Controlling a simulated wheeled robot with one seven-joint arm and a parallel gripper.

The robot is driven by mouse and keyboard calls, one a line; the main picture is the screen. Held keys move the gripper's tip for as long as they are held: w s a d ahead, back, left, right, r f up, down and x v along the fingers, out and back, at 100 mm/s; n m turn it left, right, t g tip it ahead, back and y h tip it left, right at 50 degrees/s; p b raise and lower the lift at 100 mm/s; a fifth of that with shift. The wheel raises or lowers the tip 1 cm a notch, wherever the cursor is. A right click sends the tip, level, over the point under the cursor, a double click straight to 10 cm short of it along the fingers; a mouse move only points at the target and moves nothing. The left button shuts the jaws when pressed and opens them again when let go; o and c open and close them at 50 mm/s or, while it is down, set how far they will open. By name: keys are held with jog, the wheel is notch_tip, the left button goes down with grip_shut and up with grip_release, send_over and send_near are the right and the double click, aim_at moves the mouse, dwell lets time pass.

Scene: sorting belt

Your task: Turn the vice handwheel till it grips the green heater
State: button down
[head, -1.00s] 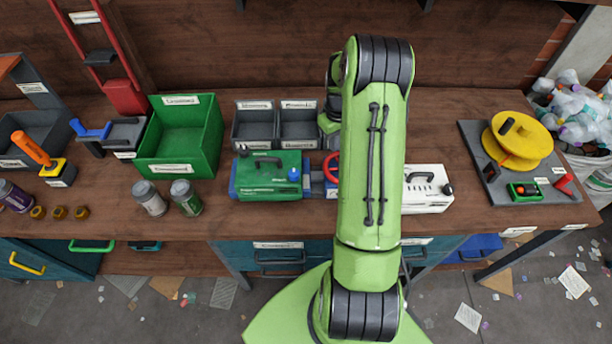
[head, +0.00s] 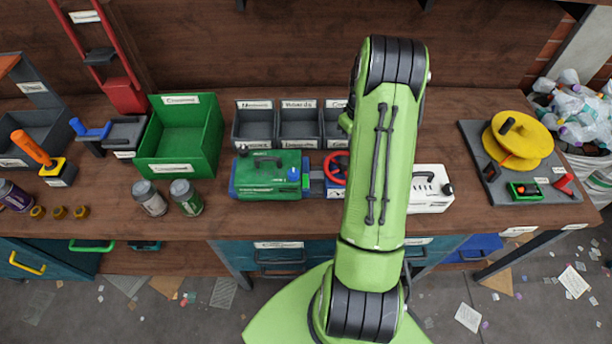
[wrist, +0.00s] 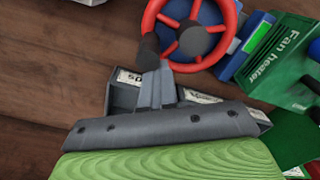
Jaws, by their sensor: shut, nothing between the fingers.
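The green fan heater (head: 268,178) sits on the bench between the blue jaws of the vice (head: 234,188). It also shows in the wrist view (wrist: 284,65). The red handwheel (head: 334,168) is at the vice's right end, partly covered by my arm in the head view. In the wrist view the handwheel (wrist: 193,64) has red spokes, a blue hub behind it and a dark knob (wrist: 148,50) on its rim. My gripper (wrist: 158,72) is shut and empty, with its tips close to the knob; I cannot tell whether they touch. The head view hides my gripper behind my arm.
A white appliance (head: 432,192) stands right of the handwheel. Grey labelled bins (head: 278,140) stand behind the vice, and a green crate (head: 176,168) to the left. Two cans (head: 188,200) stand left of the heater. A yellow reel (head: 522,145) is far right.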

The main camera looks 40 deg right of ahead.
jog(key=shift+s+d, duration=0.25)
jog(key=shift+s, duration=0.3)
jog(key=shift+w+a, duration=0.25)
jog(key=shift+w, duration=0.2)
jog(key=shift+w+a, duration=0.3)
jog(key=shift+w, duration=0.05)
jog(key=shift+w+a+r, duration=0.1)
notch_tip(320, 180, up, 9)
jog(key=p, duration=0.6)
